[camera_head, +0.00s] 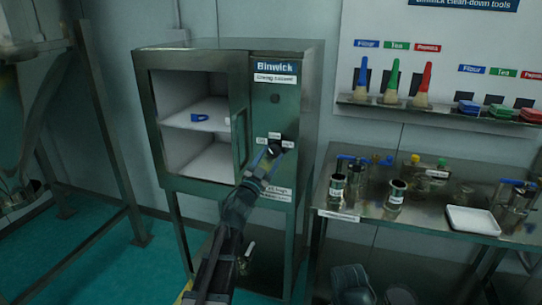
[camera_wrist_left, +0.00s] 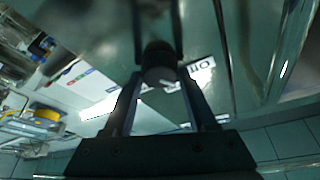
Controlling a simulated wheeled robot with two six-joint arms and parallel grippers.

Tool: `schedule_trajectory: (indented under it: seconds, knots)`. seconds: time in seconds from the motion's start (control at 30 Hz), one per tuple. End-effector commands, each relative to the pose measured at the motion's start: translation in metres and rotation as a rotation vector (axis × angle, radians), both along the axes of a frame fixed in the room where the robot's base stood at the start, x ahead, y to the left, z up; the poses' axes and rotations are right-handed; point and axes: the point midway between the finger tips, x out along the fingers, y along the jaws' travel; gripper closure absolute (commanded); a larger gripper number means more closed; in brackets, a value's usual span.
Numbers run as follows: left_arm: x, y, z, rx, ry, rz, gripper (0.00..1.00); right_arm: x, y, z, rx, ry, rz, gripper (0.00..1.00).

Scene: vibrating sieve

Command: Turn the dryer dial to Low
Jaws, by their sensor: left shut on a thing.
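The dryer (camera_head: 315,95) is a grey metal cabinet marked Binwick, with an open two-shelf chamber on its left and a control panel (camera_head: 262,110) on its right. My left gripper (camera_head: 271,153) is at the dial on this panel and is shut on it. The dial (camera_wrist_left: 160,68) shows in the left wrist view as a dark round knob between the two fingers. Small white labels surround the dial; one beside it in the wrist view (camera_wrist_left: 202,64) is only partly readable. The dial's pointer direction cannot be made out clearly. My right gripper is not in view.
A metal table (camera_head: 345,211) to the right holds jars, bottles and a white tray (camera_head: 472,222). Above it, a wall board carries brushes on a shelf (camera_head: 440,108). A blue item (camera_head: 199,117) lies on the dryer's upper shelf. A metal frame (camera_head: 105,130) stands at left.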

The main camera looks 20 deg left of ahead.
Motion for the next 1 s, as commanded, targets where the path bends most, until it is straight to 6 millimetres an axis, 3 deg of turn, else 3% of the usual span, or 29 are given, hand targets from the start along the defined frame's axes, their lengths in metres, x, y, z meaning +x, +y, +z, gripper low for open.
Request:
schedule_trajectory:
  seconds: [0.5, 1.0]
  knots:
    - [0.001, 0.002, 0.004, 0.431, -0.017, -0.002, 0.98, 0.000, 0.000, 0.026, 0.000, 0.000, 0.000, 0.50]
    - [0.001, 0.002, 0.002, 0.606, -0.024, -0.002, 0.98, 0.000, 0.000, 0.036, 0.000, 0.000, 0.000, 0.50]
